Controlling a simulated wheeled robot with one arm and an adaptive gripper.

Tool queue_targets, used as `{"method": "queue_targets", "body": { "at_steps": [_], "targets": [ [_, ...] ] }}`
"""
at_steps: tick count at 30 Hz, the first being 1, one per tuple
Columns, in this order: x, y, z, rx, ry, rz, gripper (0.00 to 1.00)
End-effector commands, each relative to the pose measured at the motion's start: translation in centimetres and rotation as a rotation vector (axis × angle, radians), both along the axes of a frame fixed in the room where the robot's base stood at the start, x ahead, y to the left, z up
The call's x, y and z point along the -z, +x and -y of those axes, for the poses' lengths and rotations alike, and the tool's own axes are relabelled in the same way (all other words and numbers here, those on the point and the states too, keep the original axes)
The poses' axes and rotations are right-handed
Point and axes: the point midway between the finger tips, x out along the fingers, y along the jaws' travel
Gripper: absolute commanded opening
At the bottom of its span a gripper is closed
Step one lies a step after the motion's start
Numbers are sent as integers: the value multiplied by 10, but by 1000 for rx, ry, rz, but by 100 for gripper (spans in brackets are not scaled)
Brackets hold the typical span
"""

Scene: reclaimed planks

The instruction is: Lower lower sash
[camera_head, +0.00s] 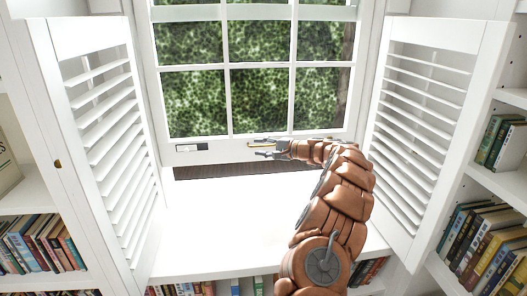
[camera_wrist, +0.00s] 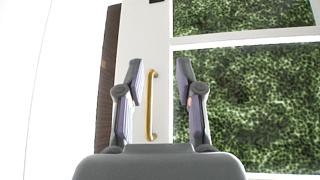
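The lower sash (camera_head: 225,152) is a white frame with several panes, green foliage behind it. A dark brown strip (camera_head: 230,172) shows between its bottom rail and the white sill. A thin gold handle (camera_head: 262,143) is on the bottom rail, partly covered by my gripper (camera_head: 266,149). In the wrist view the picture is turned sideways; the gold handle (camera_wrist: 151,105) stands between the two spread fingers of my gripper (camera_wrist: 160,72), nearer the left finger. The gripper is open and holds nothing. Whether a finger touches the handle I cannot tell.
Open white louvred shutters stand at the left (camera_head: 105,130) and right (camera_head: 425,120). Bookshelves with books (camera_head: 45,245) flank the window on both sides. The white sill (camera_head: 220,215) is clear apart from my arm above it. A small dark plate (camera_head: 191,147) sits on the rail.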

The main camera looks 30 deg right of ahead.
Motion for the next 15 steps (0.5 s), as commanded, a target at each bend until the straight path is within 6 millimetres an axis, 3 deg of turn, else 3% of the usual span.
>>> {"method": "queue_targets", "body": {
  "at_steps": [1,3,6,10,15],
  "targets": [
    [10,-2,20,35,0,8,36],
    [18,-5,41,72,1,15,36],
    [25,-9,61,108,2,24,36],
    [27,-10,73,129,1,31,36],
    [29,1,71,132,-1,31,36]
  ]
}}
